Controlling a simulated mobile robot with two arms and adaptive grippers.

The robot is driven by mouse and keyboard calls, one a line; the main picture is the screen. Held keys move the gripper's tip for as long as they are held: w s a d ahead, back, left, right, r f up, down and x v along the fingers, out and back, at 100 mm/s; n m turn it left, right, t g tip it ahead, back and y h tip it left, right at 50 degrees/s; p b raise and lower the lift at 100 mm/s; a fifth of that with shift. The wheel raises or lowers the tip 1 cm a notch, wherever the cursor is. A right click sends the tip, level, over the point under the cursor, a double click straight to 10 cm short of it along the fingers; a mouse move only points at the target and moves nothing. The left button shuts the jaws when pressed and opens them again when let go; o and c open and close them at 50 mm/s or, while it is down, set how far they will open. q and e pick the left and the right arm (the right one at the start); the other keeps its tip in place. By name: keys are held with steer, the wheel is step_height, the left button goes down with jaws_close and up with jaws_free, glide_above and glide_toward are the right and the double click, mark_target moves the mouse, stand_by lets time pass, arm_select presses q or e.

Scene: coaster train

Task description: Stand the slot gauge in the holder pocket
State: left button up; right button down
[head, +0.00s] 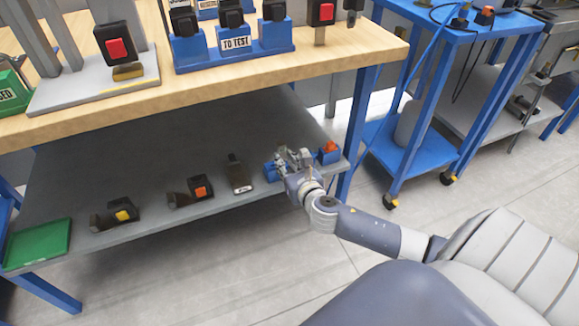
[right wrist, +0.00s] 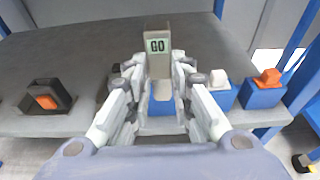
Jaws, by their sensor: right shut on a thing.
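The slot gauge (right wrist: 158,68), a grey-beige upright plate marked "GO", stands between the fingers of my right gripper (right wrist: 158,82) in the right wrist view. The gripper is shut on it. A blue holder block (right wrist: 162,108) is directly below the gauge, between the fingers. The gauge's lower end meets the blue block in the picture; I cannot tell how deep it sits in a pocket. In the head view my right gripper (head: 292,160) is over the right end of the lower shelf and hides most of the gauge. Blue holder parts (head: 270,171) show beside it. My left gripper is not in view.
Right of the gauge are blue blocks with a white piece (right wrist: 220,84) and an orange piece (right wrist: 270,77). On the shelf (head: 150,165) to the left lie a dark labelled plate (head: 238,173), orange and yellow-marked pieces, and a green tray (head: 38,243). The tabletop overhangs above.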

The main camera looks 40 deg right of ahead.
mark_target(282, 156)
steer(key=shift+w+d+r, duration=0.1)
steer(key=shift+w+d, duration=0.05)
steer(key=shift+w, duration=0.55)
steer(key=shift+w+d+r, duration=0.1)
steer(key=shift+w+d, duration=0.05)
steer(key=shift+w, duration=0.55)
steer(key=shift+w+d, duration=0.15)
steer(key=shift+w, duration=0.5)
steer(key=shift+w+d, duration=0.15)
steer(key=shift+w, duration=0.45)
steer(key=shift+s+f, duration=0.1)
steer(key=shift+f, duration=0.4)
steer(key=shift+f+b, duration=0.55)
steer(key=shift+f, duration=0.2)
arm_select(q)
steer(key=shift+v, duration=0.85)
arm_select(e)
steer(key=shift+p, duration=0.3)
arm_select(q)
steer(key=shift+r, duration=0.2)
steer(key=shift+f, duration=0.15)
